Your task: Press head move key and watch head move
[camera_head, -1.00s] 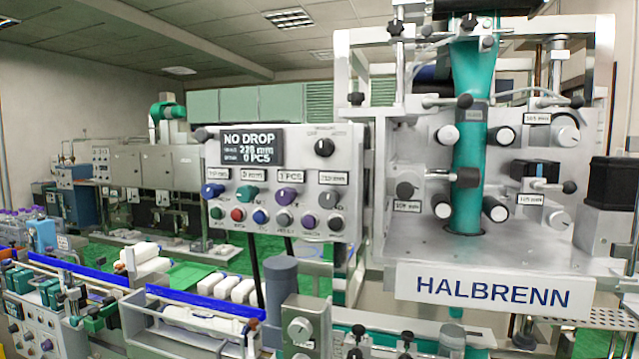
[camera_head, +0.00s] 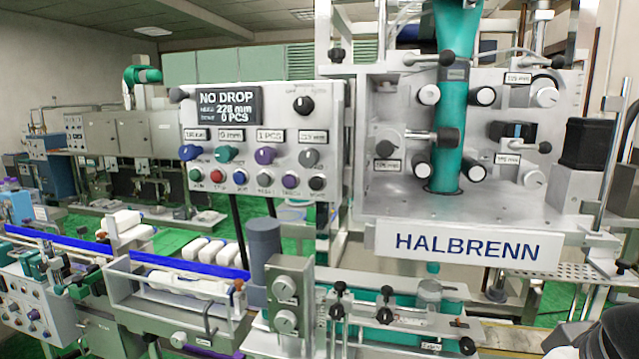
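The control panel (camera_head: 330,125) stands left of the machine head. Its display (camera_head: 227,104) reads "NO DROP", 228 mm and 0 PCS. Below a row of selector knobs is a row of small keys: green (camera_head: 195,175), red (camera_head: 216,176), blue (camera_head: 240,177), grey (camera_head: 265,179), purple (camera_head: 291,181) and black (camera_head: 316,183). Their labels are too small to read surely, so I cannot tell which is the head move key. The applicator head (camera_head: 400,200) has a teal sleeve (camera_head: 450,120) running down through it, above the "HALBRENN" plate (camera_head: 465,246).
A conveyor with a blue rail (camera_head: 190,265) and white bottles (camera_head: 205,248) runs at lower left. A grey post (camera_head: 264,255) and a knobbed block (camera_head: 290,295) stand below the panel. Dark shapes fill the bottom right corner. The air before the panel looks clear.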

